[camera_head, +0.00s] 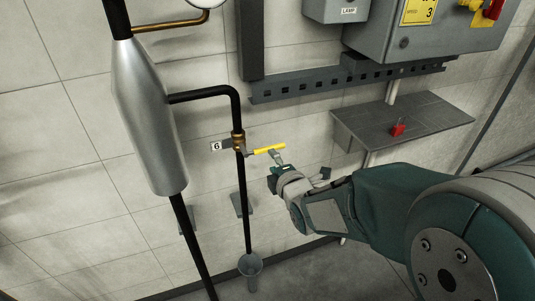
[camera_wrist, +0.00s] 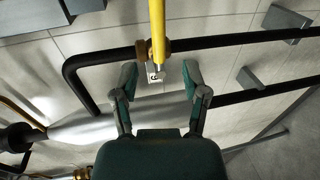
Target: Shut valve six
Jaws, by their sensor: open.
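Valve six has a brass body (camera_head: 238,140) on a thin black vertical pipe, with a white tag marked 6 (camera_head: 216,146) beside it. Its yellow lever (camera_head: 268,149) points right, roughly crosswise to the pipe. My gripper (camera_head: 275,168) is just below the lever's free end in the head view. In the wrist view, my gripper (camera_wrist: 159,72) is open and empty, its two fingers apart. The yellow lever (camera_wrist: 157,30) comes down from the top edge to the brass body (camera_wrist: 143,50), lined up with the gap between the fingers. I cannot tell whether anything touches.
A silver jacketed vessel (camera_head: 150,120) stands left of the valve. A slotted rail (camera_head: 340,82) and a grey shelf (camera_head: 400,122) with a small red object (camera_head: 398,130) are at the right. A grey control box (camera_head: 425,35) hangs above. A grey funnel (camera_head: 250,264) stands under the pipe.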

